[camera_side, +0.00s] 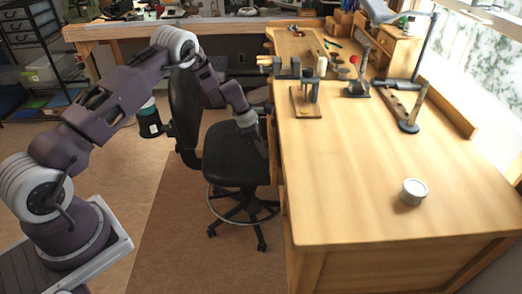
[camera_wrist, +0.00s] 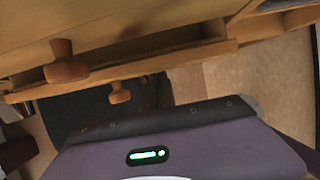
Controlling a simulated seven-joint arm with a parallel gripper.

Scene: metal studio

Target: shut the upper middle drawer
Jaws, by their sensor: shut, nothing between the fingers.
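In the wrist view, a wooden drawer front (camera_wrist: 170,61) runs slantwise across the upper half, with a dark gap behind it, so a drawer looks pulled out. One round wooden knob (camera_wrist: 66,71) is large and near; a second knob (camera_wrist: 120,93) sits lower and smaller. I cannot tell for sure which drawer is the upper middle one. My gripper (camera_side: 257,138) is at the left side of the workbench in the side view, shut and empty. Its purple housing fills the bottom of the wrist view; its fingertips are hidden there.
The workbench (camera_side: 350,200) holds a round tin (camera_side: 413,191), a metal stand (camera_side: 306,98) and other tools. A black swivel chair (camera_side: 235,158) stands close behind my forearm. Open floor (camera_side: 185,240) lies left of the bench.

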